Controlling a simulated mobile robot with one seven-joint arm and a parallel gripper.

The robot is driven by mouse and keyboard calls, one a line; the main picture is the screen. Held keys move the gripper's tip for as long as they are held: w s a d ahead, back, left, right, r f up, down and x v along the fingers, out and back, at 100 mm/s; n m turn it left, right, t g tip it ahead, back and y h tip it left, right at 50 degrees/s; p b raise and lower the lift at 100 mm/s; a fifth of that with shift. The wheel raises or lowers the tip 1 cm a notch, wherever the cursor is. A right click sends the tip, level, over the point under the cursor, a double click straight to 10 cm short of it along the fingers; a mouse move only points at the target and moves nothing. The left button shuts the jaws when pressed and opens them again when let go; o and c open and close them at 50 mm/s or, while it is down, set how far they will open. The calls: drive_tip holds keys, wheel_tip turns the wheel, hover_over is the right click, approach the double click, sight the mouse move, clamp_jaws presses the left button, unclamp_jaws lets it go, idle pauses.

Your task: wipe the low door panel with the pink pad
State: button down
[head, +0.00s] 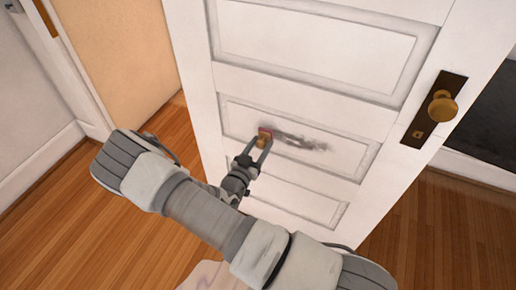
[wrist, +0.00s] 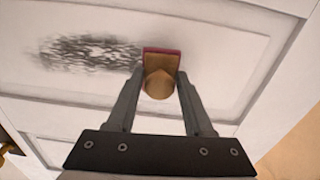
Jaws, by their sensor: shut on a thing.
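The white door (head: 220,77) has several recessed panels. A low panel (head: 235,121) carries a dark grey smudge (head: 305,141); in the wrist view the smudge (wrist: 88,53) lies left of the pad. My gripper (head: 262,141) is shut on the pink pad (head: 265,131), holding it by its tan knob. In the wrist view the pad (wrist: 162,51) shows a pink edge and a tan back, with the knob (wrist: 158,84) between my fingertips. The pad is at or very near the panel face, beside the smudge's left end in the head view. I cannot tell whether it touches.
A brass door knob (head: 441,106) on a dark plate sticks out at the door's right side. A tan wall (head: 115,50) and white baseboards stand at left. The wooden floor (head: 60,205) around the door is clear where it shows.

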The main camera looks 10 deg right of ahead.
drive_tip(key=shift+b+x, duration=0.35)
drive_tip(key=shift+x, duration=0.65)
idle(0.6)
